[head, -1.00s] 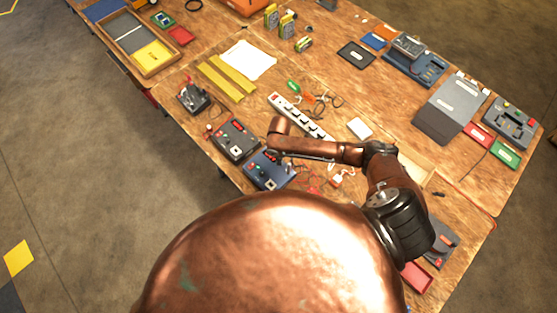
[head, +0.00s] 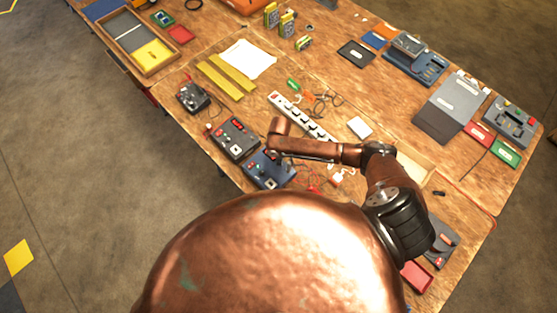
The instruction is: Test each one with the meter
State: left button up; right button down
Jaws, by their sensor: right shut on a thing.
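My right arm reaches in from the lower right and bends left over the table. My right gripper (head: 274,148) is at its far end, above the upper edge of a blue box (head: 268,170) with red and dark parts on top. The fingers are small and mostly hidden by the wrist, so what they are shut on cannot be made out. A dark box (head: 234,139) with red parts stands just to the left. A smaller dark device (head: 193,97) stands farther up and left. Which of these is the meter cannot be told. My left gripper is not in view.
A white power strip (head: 297,115) and loose cables (head: 325,103) lie close beyond my wrist. Yellow strips (head: 226,78), white paper (head: 249,60) and a divided wooden tray (head: 136,47) lie farther left. Blue and grey devices (head: 415,65) stand at the right.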

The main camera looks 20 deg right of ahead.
jog(key=shift+p, duration=0.4)
dwell(0.5)
jog(key=shift+f, duration=0.3)
dwell(0.6)
jog(key=c, duration=1.9)
grip_release()
jog(key=shift+o, duration=0.3)
jog(key=shift+o, duration=1.3)
jog(key=shift+w, duration=0.1)
jog(key=shift+r, duration=0.15)
